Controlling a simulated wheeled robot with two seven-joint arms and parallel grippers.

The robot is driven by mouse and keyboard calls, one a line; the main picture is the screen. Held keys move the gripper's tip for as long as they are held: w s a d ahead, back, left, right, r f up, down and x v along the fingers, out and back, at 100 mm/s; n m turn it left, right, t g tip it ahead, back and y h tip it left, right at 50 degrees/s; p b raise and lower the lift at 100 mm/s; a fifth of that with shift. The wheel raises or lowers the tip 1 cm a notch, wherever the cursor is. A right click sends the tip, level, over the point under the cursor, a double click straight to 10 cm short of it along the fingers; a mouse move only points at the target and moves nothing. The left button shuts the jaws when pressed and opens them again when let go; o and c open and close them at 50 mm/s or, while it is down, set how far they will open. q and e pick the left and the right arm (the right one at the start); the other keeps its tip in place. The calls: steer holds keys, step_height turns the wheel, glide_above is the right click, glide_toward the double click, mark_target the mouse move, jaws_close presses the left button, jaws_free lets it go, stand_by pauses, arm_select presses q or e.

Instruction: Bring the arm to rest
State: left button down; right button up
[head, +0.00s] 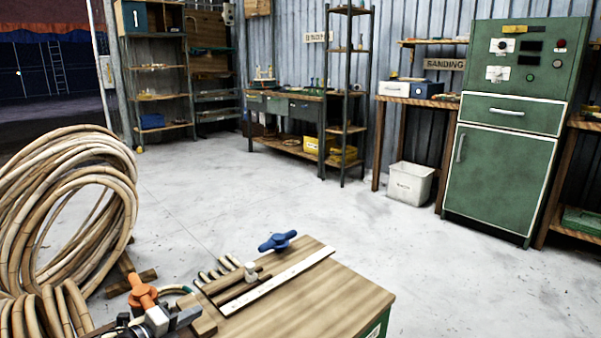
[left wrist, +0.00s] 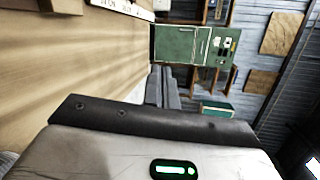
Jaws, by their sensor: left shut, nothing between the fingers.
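My left gripper (head: 186,317) shows low in the head view, at the left end of the wooden workbench (head: 330,295). Its dark fingers also show in the left wrist view (left wrist: 163,87), together and empty, beside the bench top (left wrist: 60,80). The arm behind it is mostly cut off by the bottom edge of the head view. My right gripper is in neither view.
Large rattan coils (head: 65,200) stand at left. A green cabinet (head: 498,175) stands back right. The middle floor is clear.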

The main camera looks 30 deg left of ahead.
arm_select(q)
steer(key=d+n+t+h+b, duration=0.2)
steer(key=d+n+h+b, duration=0.55)
steer(key=d, duration=1.95)
steer(key=s+d+r+n+t, duration=0.1)
steer(key=s+d+r+n, duration=0.3)
steer(key=d+r, duration=0.3)
steer(key=s+d+r+n, duration=0.4)
steer(key=d+r, duration=0.2)
steer(key=r, duration=0.3)
steer(key=s+a+f+n+g+y+p, duration=0.1)
steer(key=s+a+n+g+y+p, duration=0.3)
steer(key=p, duration=2.3)
steer(key=s+a+g+y, duration=0.2)
steer(key=g, duration=0.1)
steer(key=shift+s+f+n+g+p, duration=0.2)
steer(key=shift+s+n+g+p, duration=0.05)
steer(key=shift+n+g+p, duration=0.15)
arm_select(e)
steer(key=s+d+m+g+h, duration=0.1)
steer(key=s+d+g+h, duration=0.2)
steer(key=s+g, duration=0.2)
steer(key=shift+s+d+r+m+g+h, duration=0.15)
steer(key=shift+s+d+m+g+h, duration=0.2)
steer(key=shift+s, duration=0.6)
